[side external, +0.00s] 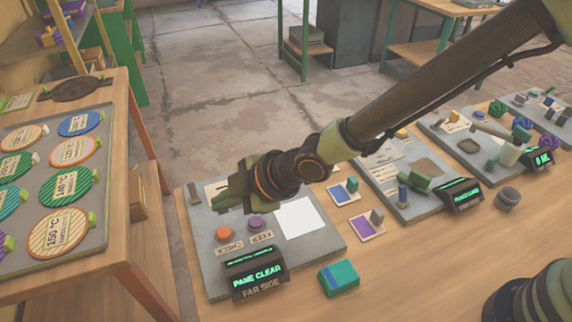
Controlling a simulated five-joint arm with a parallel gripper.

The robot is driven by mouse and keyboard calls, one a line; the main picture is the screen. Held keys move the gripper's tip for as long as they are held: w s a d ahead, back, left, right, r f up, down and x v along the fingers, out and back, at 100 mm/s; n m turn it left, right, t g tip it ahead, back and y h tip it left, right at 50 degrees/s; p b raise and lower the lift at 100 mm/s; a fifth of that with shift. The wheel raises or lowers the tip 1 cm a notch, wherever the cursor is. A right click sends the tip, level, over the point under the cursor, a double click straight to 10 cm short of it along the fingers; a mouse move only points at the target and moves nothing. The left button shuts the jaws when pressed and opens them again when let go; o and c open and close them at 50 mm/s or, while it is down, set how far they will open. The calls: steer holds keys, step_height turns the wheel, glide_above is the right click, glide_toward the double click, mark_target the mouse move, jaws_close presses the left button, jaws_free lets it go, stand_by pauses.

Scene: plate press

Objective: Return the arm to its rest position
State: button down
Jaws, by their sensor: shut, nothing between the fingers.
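My arm reaches in from the upper right, and my gripper (224,199) hangs over the back part of a grey board (215,277). It looks shut and empty, with its fingers pointing left. An orange button (224,233) and a purple button (256,223), with labels reading CHECK and KEEP, are in front of it. Whether the fingers touch the board is hard to tell. A white square (299,217) lies on the board's right part. A display (255,274) at the board's front reads PANE CLEAR, with FAR SIDE below.
A teal block (339,278) stands on the wooden bench right of the display. Small cards with blocks and more grey boards (408,205) extend right. A grey cylinder (508,198) stands near them. A side table at left holds a tray (98,242) of round, striped temperature discs.

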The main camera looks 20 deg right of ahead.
steer(key=w+d+r+m+h, duration=0.15)
steer(key=d+r+m, duration=0.35)
steer(key=d, duration=0.6)
steer(key=w+d+r+m+h, duration=0.1)
steer(key=d+r+m+h, duration=0.15)
steer(key=d+r, duration=0.6)
steer(key=s+d+r+m+h, duration=0.1)
steer(key=s+d+m, duration=0.4)
steer(key=d, duration=0.5)
steer(key=s+d+r+m+h, duration=0.1)
steer(key=s+d+m, duration=0.4)
steer(key=s+d, duration=0.3)
steer(key=d, duration=0.2)
steer(key=shift+d+g+h, duration=0.3)
steer(key=shift+d+g, duration=0.1)
